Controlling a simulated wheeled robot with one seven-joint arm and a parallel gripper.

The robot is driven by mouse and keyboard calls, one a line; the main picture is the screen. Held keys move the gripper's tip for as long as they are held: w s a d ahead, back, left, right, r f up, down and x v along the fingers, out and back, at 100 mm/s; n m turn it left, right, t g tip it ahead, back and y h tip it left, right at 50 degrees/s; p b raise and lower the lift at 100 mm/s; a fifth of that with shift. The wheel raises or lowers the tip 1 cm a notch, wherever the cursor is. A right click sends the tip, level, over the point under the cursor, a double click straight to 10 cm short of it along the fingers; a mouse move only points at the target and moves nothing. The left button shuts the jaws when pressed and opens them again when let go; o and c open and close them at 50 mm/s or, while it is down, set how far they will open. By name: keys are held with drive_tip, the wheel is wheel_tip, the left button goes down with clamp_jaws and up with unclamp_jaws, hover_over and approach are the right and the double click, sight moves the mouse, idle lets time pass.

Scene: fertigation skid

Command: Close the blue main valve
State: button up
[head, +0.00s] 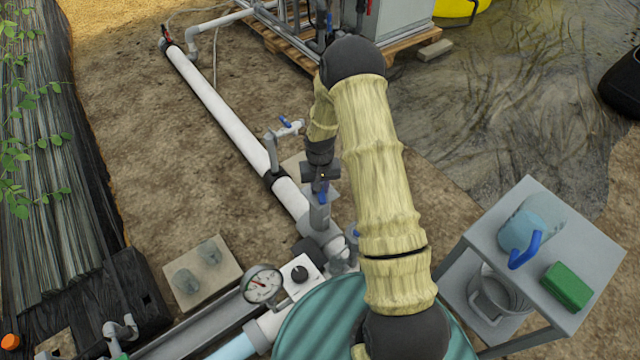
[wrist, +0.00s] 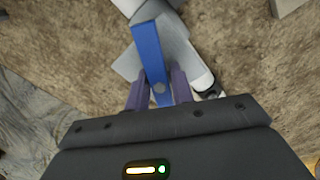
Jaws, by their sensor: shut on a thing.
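The blue main valve's lever handle (wrist: 150,55) runs nearly straight up and down in the wrist view. It lies at an angle over a grey valve body and a white pipe. My gripper (wrist: 158,88) is shut on this blue lever, with one purple-grey finger on each side near its lower end. In the head view my gripper (head: 321,185) points down at a grey upright fitting (head: 319,216) beside the white main pipe (head: 222,113). Only a bit of blue lever (head: 323,198) shows under the jaws there. My arm hides part of the pipework.
A second blue-handled tap (head: 287,123) stands close left of my gripper. A pressure gauge (head: 263,284) and a teal tank (head: 308,318) are in front. A grey cart (head: 590,235) with a jug (head: 522,232) and green sponge (head: 567,286) stands at right.

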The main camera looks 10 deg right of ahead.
drive_tip(key=m, duration=0.2)
drive_tip(key=m+p, duration=0.1)
drive_tip(key=m, duration=0.1)
drive_tip(key=m+p, duration=0.1)
drive_tip(key=m, duration=0.1)
drive_tip(key=shift+s+m, duration=0.25)
drive_tip(key=shift+m, duration=0.05)
drive_tip(key=m+p, duration=0.2)
drive_tip(key=m, duration=0.2)
drive_tip(key=shift+m+p, duration=0.3)
drive_tip(key=shift+p, duration=0.05)
drive_tip(key=shift+f+m+p, duration=0.15)
drive_tip(key=shift+m+p, duration=0.3)
drive_tip(key=shift+m, duration=0.75)
drive_tip(key=shift+a+f, duration=0.1)
drive_tip(key=o, duration=1)
drive_tip(key=shift+s, duration=0.1)
drive_tip(key=shift+o, duration=0.2)
drive_tip(key=r+p, duration=0.6)
drive_tip(key=r, duration=0.1)
drive_tip(key=r+p, duration=0.2)
drive_tip(key=r, duration=0.1)
drive_tip(key=shift+w+r+p, duration=0.25)
drive_tip(key=shift+p, duration=0.15)
